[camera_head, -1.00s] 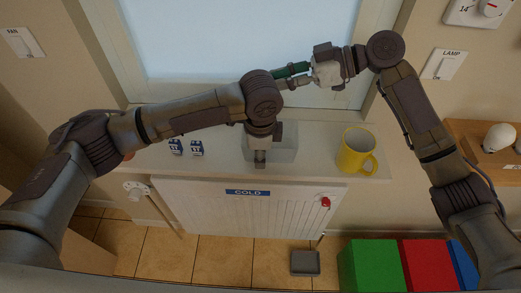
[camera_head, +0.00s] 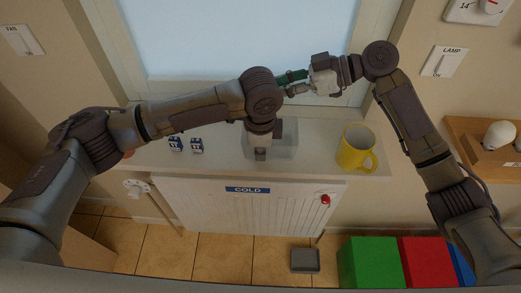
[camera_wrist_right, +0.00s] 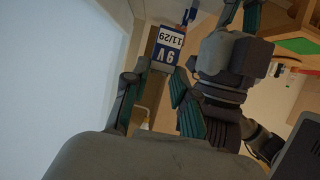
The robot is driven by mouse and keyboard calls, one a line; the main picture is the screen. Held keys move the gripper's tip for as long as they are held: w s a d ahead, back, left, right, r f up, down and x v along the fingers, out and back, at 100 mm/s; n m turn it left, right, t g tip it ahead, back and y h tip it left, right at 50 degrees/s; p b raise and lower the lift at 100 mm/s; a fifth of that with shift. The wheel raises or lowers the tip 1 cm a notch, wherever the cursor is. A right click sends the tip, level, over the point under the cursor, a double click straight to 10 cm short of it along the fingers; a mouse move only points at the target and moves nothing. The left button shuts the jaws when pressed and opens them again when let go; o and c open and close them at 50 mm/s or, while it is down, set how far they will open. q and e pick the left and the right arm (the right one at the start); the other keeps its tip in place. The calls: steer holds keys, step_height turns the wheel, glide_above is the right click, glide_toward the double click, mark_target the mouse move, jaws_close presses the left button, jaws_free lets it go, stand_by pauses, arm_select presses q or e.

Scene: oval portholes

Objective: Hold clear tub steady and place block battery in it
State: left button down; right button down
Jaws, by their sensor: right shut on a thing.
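The clear tub (camera_head: 288,148) stands on the white sill, under my left arm. My left gripper (camera_head: 261,150) points down at the tub's near left side; its fingers are partly hidden by its own wrist, so I cannot tell whether they pinch the wall. My right gripper (camera_head: 290,82) is raised above and behind the tub, in front of the window. In the right wrist view, the right gripper (camera_wrist_right: 160,70) is shut on a blue and white block battery (camera_wrist_right: 166,45) marked 9V and 11/29. This battery is hidden in the head view.
Two small blue and white blocks (camera_head: 186,146) stand on the sill left of the tub. A yellow mug (camera_head: 356,150) stands to its right. Below the sill is a white radiator (camera_head: 245,210) with a COLD label. Green (camera_head: 372,262) and red (camera_head: 424,262) boxes stand on the floor.

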steer(key=shift+f, duration=4.5)
steer(key=c, duration=0.8)
jaws_free()
steer(key=shift+c, duration=0.2)
steer(key=v, duration=1.2)
steer(key=shift+w+d, duration=0.1)
